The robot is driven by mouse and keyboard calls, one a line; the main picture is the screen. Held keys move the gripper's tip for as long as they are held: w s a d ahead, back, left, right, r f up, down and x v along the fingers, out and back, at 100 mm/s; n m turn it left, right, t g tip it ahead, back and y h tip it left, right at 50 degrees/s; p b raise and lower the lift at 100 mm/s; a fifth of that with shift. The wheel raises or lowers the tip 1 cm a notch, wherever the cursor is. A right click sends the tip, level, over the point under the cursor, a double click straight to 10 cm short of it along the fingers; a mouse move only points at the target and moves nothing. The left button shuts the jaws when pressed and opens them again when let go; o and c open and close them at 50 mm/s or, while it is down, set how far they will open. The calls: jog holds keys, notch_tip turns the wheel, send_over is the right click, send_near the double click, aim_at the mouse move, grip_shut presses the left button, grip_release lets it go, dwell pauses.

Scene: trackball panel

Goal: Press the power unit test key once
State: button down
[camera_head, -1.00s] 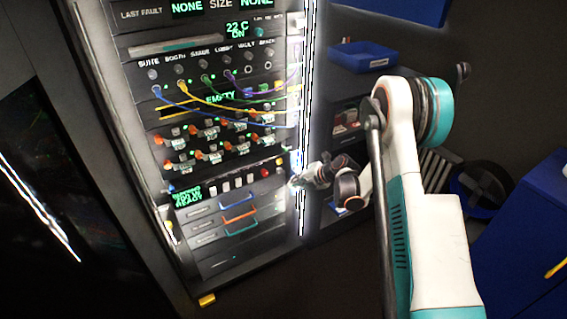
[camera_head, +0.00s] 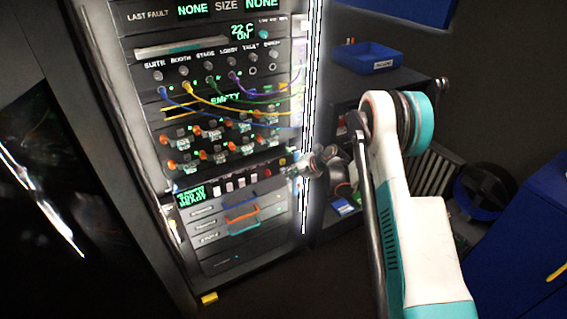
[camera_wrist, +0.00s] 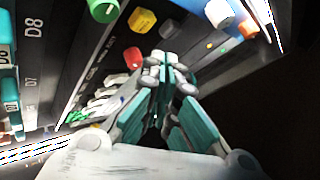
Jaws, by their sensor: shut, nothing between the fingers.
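The unit with a green READY display (camera_head: 191,195) sits low in the rack, with a row of pale keys (camera_head: 228,187) beside it. A red button (camera_head: 267,172) and a small yellow one (camera_head: 283,161) are at its right end. In the wrist view I see the red button (camera_wrist: 132,57), a yellow square key (camera_wrist: 142,20), and the pale keys (camera_wrist: 117,84). Key labels are too small to tell which is the test key. My gripper (camera_wrist: 166,62) is shut and empty, its tips close to the red button; contact cannot be told. My gripper (camera_head: 296,170) is at the rack's right edge.
Patch cables (camera_head: 215,95) hang across the rack above, over rows of orange-ended knobs (camera_head: 210,125). A blue tray (camera_head: 365,57) stands on the dark cabinet at right. Dark floor is open in front.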

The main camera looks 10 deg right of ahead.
jog(key=shift+w+a, duration=0.2)
jog(key=shift+w, duration=0.3)
jog(key=shift+w+a, duration=0.15)
jog(key=shift+w, duration=0.35)
jog(key=shift+w, duration=0.15)
dwell(0.7)
jog(key=shift+w+a+b, duration=0.15)
jog(key=shift+w+b, duration=0.1)
jog(key=shift+b, duration=0.1)
jog(key=shift+w+a, duration=0.1)
jog(key=shift+w, duration=0.3)
dwell(0.7)
jog(key=shift+s, duration=0.15)
jog(key=shift+s+d+b, duration=0.25)
jog(key=shift+s+b, duration=0.1)
jog(key=shift+s, duration=0.35)
jog(key=shift+s+d+b, duration=0.15)
jog(key=shift+s+d, duration=0.1)
jog(key=shift+s, duration=0.55)
jog(key=shift+s+d+b, duration=0.1)
jog(key=shift+s+d, duration=0.15)
jog(key=shift+s, duration=0.5)
jog(key=shift+s+d+b, duration=0.15)
jog(key=shift+s+d, duration=0.1)
jog(key=shift+s, duration=0.55)
